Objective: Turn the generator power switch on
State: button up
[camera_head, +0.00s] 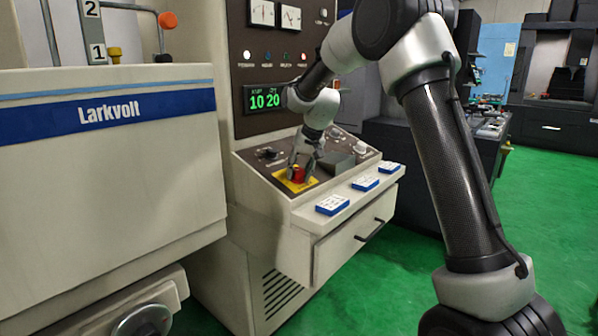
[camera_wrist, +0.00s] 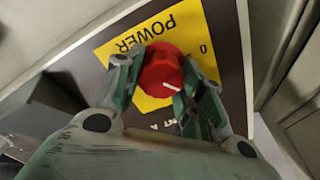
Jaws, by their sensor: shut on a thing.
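The generator power switch is a red rotary knob (camera_wrist: 161,70) with a white pointer line, on a yellow plate (camera_wrist: 188,30) marked "POWER" and "0". My gripper (camera_wrist: 158,82) is over the plate in the wrist view, with one finger on each side of the red knob and shut on it. The white line points toward the right finger, below the "0" in the picture; any other mark is hidden by my gripper.
More knobs (camera_head: 269,153) sit on the console. A ledge with blue-and-white labels (camera_head: 332,205) and a drawer (camera_head: 352,240) is in front. A Larkvolt cabinet (camera_head: 110,170) stands at the left.

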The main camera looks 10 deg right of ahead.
jog(key=m, duration=0.3)
jog(key=shift+s+f+m, duration=0.15)
jog(key=shift+f+m, duration=0.15)
jog(key=shift+m, duration=2)
jog(key=shift+f, duration=0.1)
jog(key=o, duration=1)
jog(key=shift+r, duration=0.2)
jog(key=shift+r, duration=0.3)
jog(key=v, duration=1.1)
jog(key=shift+r, duration=0.15)
